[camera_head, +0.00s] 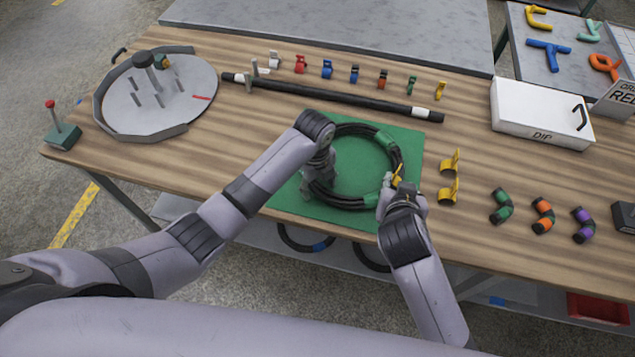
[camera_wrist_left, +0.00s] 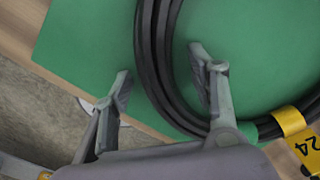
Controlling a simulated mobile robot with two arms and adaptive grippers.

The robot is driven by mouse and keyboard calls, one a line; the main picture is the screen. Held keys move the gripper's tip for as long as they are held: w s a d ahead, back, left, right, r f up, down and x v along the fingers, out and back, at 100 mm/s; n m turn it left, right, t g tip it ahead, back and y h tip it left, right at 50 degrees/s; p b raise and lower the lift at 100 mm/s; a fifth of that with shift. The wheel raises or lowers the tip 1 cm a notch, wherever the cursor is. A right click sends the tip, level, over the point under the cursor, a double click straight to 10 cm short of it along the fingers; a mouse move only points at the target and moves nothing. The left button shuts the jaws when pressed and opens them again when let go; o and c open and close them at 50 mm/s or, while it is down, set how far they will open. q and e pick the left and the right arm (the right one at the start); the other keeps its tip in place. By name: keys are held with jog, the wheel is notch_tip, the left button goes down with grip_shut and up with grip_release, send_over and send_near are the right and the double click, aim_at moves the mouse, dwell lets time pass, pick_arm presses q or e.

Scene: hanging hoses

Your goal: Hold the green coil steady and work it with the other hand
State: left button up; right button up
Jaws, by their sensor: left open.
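The green coil (camera_head: 343,128) is a looped black hose with green bands, lying on a green mat (camera_head: 408,142). A yellow tag (camera_wrist_left: 290,121) marked 24 sits on it beside a green band (camera_wrist_left: 268,128). My left gripper (camera_head: 316,186) is at the coil's left side. In the left wrist view my left gripper (camera_wrist_left: 160,78) is open, its fingers on either side of the hose strands (camera_wrist_left: 158,50); contact cannot be told. My right gripper (camera_head: 388,190) is at the coil's lower right, by the tag; its fingertips are too small to read.
A black bar (camera_head: 335,98) lies behind the coil. A round pegged tray (camera_head: 155,95) is at the left.

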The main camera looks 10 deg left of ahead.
pick_arm(q)
jog(key=shift+c, duration=0.2)
grip_shut()
dwell(0.5)
grip_release()
dwell(0.3)
jog(key=shift+r, duration=0.15)
notch_tip(320, 180, up, 12)
jog(key=shift+s+a, duration=0.15)
